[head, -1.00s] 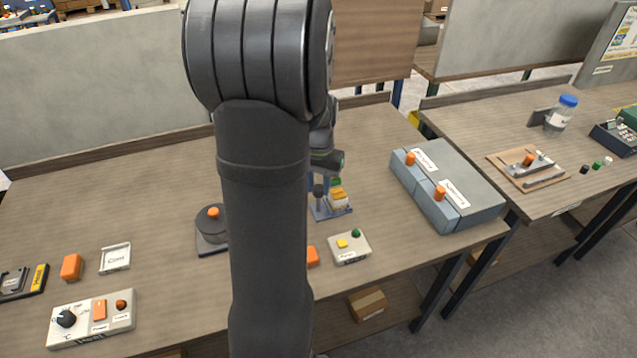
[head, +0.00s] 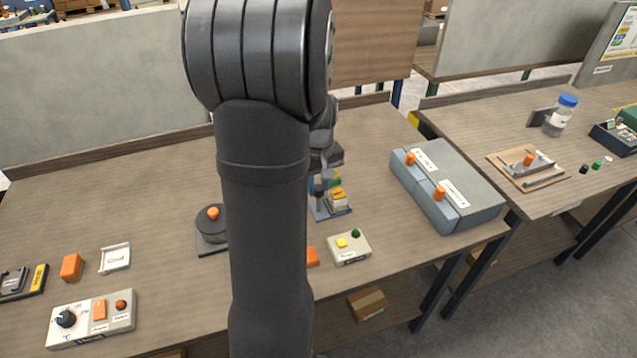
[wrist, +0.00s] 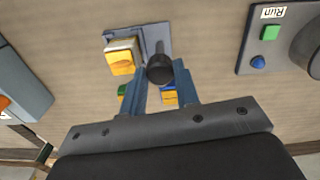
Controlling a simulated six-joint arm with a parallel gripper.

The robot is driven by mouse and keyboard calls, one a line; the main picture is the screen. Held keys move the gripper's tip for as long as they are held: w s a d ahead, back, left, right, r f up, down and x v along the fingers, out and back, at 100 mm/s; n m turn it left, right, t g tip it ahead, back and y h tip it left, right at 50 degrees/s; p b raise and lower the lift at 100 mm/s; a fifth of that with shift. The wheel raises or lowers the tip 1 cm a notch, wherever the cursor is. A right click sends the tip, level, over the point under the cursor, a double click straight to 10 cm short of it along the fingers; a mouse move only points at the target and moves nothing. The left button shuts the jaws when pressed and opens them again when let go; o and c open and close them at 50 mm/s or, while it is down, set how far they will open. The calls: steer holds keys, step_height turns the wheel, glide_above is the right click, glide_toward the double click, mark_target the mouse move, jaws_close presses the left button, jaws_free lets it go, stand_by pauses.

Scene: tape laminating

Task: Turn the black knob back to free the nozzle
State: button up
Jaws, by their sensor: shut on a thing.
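The black knob (wrist: 160,70) is a dark round-topped knob on a post, standing on a small blue-grey plate (wrist: 154,38). In the wrist view it sits between the two blue fingers of my gripper (wrist: 160,76), which is shut on it. In the head view the knob (head: 319,189) shows small beside the dark forearm, with the plate (head: 332,215) under it. A yellow-and-white block (wrist: 122,57) stands on the plate beside the knob. I cannot make out the nozzle; the fingers hide part of the fixture.
A box with a yellow and a green button (head: 350,246) stands in front of the fixture. Blue-grey boxes (head: 447,187) with orange knobs are to the right. A turntable-like device (head: 212,230) is to the left. A dial panel (head: 92,320) lies at front left.

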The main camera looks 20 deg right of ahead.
steer(key=shift+r+n, duration=0.1)
steer(key=shift+n, duration=0.4)
steer(key=o, duration=1)
steer(key=shift+c, duration=0.2)
step_height(320, 180, up, 17)
steer(key=shift+r, duration=0.2)
step_height(320, 180, down, 18)
steer(key=shift+r, duration=0.2)
stand_by(0.4)
